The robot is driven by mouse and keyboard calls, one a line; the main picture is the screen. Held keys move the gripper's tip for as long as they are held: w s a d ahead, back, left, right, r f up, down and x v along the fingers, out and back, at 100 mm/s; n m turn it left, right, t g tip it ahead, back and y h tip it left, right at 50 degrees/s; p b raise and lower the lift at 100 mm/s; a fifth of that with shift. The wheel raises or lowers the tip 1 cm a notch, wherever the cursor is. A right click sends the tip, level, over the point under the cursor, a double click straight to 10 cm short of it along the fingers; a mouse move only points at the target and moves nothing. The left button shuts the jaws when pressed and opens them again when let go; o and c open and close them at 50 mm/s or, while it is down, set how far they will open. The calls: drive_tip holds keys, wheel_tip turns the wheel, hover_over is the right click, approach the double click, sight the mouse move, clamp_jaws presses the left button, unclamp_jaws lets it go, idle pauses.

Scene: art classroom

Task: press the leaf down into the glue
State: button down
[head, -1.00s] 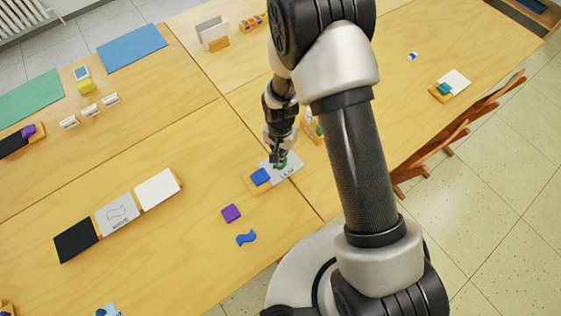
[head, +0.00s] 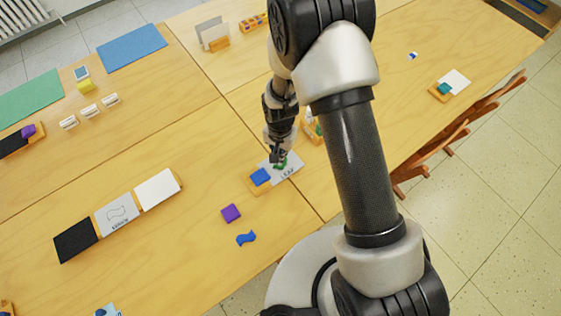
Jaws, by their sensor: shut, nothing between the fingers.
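A small green leaf (head: 283,165) lies on a pale card (head: 293,171) marked "LEAF", which sits on a wooden tray (head: 256,189). My gripper (head: 277,160) is shut and empty, with its tips at the leaf and partly covering it. I cannot tell whether the tips touch the leaf. Any glue under the leaf is hidden. A blue block (head: 260,177) sits on the same tray, left of the leaf.
A purple block (head: 231,213) and a blue wavy piece (head: 246,238) lie in front of the tray. A row of black, printed and white cards (head: 158,189) lies to the left. An orange-and-white item (head: 310,128) stands close behind the tray. Open tabletop lies left of the tray.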

drive_tip(key=shift+f+b, duration=0.7)
drive_tip(key=shift+f, duration=0.25)
idle(0.3)
drive_tip(key=shift+r, duration=0.1)
idle(0.7)
drive_tip(key=shift+r+p, duration=2.4)
drive_tip(key=shift+r, duration=1.05)
drive_tip(key=s+d+r+n+t, duration=0.1)
drive_tip(key=d+r, duration=0.2)
drive_tip(key=r, duration=0.8)
drive_tip(key=s+d+r+n+t, duration=0.1)
drive_tip(key=s+d+r, duration=0.15)
drive_tip(key=r, duration=0.95)
drive_tip(key=s+d+r+n+t, duration=0.1)
drive_tip(key=s+d+r, duration=0.2)
drive_tip(key=s+r, duration=0.3)
drive_tip(key=s+d+r+n+t, duration=0.1)
drive_tip(key=s+d+r, duration=0.3)
drive_tip(key=s, duration=0.6)
wheel_tip(320, 180, up, 2)
drive_tip(key=shift+r+n+t, duration=0.1)
drive_tip(key=shift+n+t, duration=0.2)
drive_tip(key=shift+n, duration=0.3)
